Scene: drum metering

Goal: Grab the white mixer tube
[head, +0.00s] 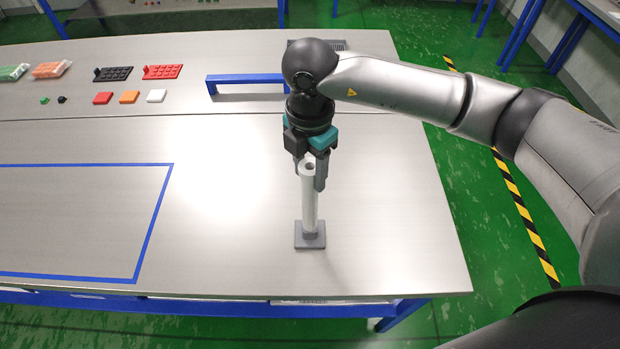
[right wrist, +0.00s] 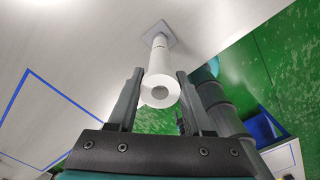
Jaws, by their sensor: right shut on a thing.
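The white mixer tube (head: 309,205) stands upright on a grey square base (head: 310,238) near the table's front right part. My right gripper (head: 310,180) comes down from above and is shut on the tube's upper end. In the right wrist view the tube (right wrist: 160,78) lies between the two fingers of my right gripper (right wrist: 158,92), its open round end facing the camera and the grey base (right wrist: 155,32) beyond it. My left gripper is not in view.
A blue bracket (head: 245,79) stands behind my right gripper. Red, orange and white squares (head: 129,97) and several small parts lie at the back left. A blue taped outline (head: 150,220) marks the left of the table. The table around the base is clear.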

